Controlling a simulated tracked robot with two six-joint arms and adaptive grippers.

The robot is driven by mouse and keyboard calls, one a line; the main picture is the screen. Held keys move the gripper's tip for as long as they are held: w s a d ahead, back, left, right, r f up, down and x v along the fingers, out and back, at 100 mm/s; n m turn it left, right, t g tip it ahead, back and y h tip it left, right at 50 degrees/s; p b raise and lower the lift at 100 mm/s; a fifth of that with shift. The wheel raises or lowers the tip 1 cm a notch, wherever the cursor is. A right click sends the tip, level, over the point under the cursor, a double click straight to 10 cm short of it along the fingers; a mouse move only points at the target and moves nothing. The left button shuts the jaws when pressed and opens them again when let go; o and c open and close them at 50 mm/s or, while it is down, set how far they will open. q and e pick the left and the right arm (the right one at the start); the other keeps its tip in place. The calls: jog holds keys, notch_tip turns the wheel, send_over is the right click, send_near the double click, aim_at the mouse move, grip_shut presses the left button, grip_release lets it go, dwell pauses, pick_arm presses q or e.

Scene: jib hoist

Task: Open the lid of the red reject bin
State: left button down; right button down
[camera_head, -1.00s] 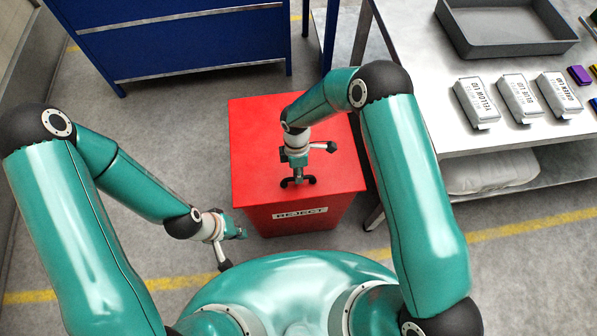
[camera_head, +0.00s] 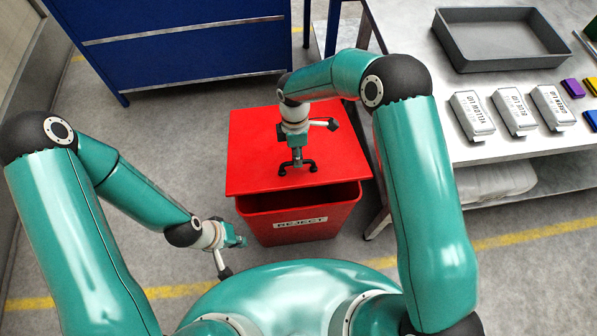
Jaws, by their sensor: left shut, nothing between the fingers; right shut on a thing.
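The red reject bin (camera_head: 298,226) stands on the floor in front of me, with a white REJECT label on its front wall. Its flat red lid (camera_head: 250,150) is tilted up at the front edge, and a dark gap shows between lid and bin rim. My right gripper (camera_head: 297,168) is over the front part of the lid, shut on a dark lid handle (camera_head: 312,165). My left gripper (camera_head: 238,241) is shut and empty, just left of the bin's front, apart from it.
A steel table (camera_head: 470,90) on the right carries a grey tray (camera_head: 505,38) and several labelled white packs (camera_head: 471,114). A blue cabinet (camera_head: 180,40) stands behind the bin. Grey floor left of the bin is clear.

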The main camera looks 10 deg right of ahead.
jog(key=w+r+p, duration=0.1)
jog(key=w+r, duration=0.6)
jog(key=r, duration=0.1)
jog(key=shift+d+r+p, duration=0.15)
jog(key=shift+r+p, duration=0.05)
jog(key=shift+p, duration=0.1)
jog(key=c, duration=1.4)
grip_release()
jog(key=shift+f, duration=0.1)
jog(key=shift+o, duration=1.1)
jog(key=shift+w+f, duration=0.15)
jog(key=shift+w, duration=0.25)
jog(key=shift+s, duration=0.15)
jog(key=shift+r, duration=0.25)
jog(key=v, duration=1.1)
jog(key=shift+r, duration=0.4)
